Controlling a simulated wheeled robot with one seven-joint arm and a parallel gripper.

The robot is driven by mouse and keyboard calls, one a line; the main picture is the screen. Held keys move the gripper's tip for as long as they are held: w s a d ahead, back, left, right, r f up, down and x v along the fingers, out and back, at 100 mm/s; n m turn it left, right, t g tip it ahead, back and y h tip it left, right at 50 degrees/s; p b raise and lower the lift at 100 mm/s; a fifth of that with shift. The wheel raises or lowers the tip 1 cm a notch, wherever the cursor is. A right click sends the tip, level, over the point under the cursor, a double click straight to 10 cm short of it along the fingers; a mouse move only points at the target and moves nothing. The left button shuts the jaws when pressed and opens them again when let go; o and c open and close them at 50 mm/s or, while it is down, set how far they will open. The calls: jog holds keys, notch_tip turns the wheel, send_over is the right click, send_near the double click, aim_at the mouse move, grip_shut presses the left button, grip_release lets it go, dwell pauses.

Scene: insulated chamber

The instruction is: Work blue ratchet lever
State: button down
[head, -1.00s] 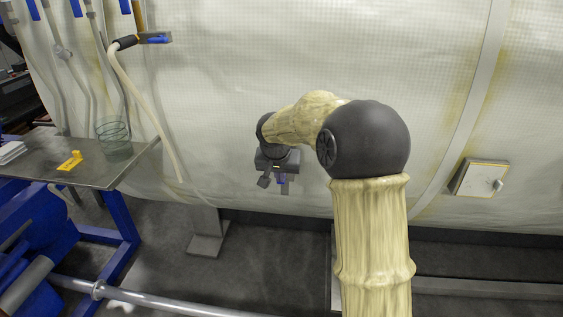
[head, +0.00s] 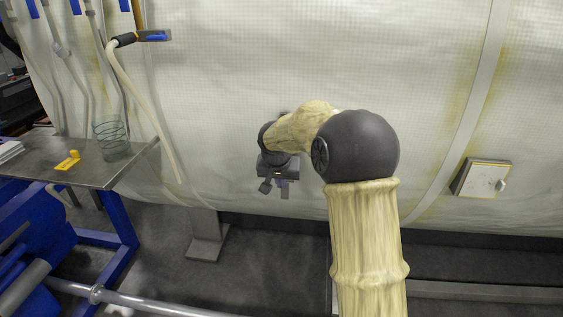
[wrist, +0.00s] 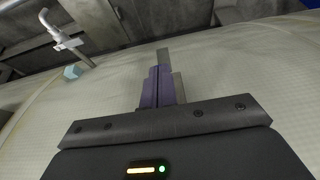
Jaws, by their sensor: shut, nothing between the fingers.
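My gripper (head: 282,192) is near the middle of the head view, pointing down in front of the pale quilted wall (head: 240,90). In the wrist view its purple and grey fingers (wrist: 161,88) are together with nothing between them. A blue-and-black handle (head: 153,36) with a pale hose is at the upper left of the head view, well apart from my gripper. Several blue pieces (head: 76,7) hang along the top left edge. I cannot tell which of these, if any, is the blue ratchet lever.
A metal table (head: 100,172) at the left holds a yellow piece (head: 68,160) and a clear wire-ringed container (head: 110,138). A small white box (head: 482,178) is on the wall at right. The wrist view shows a white pipe (wrist: 62,38) and a pale blue block (wrist: 73,72).

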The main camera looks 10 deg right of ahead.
dwell(0.3)
jog(key=p+v, duration=0.4)
jog(key=v, duration=0.4)
jog(key=shift+r, duration=0.3)
dwell(0.5)
jog(key=shift+s+f, duration=0.1)
dwell(0.3)
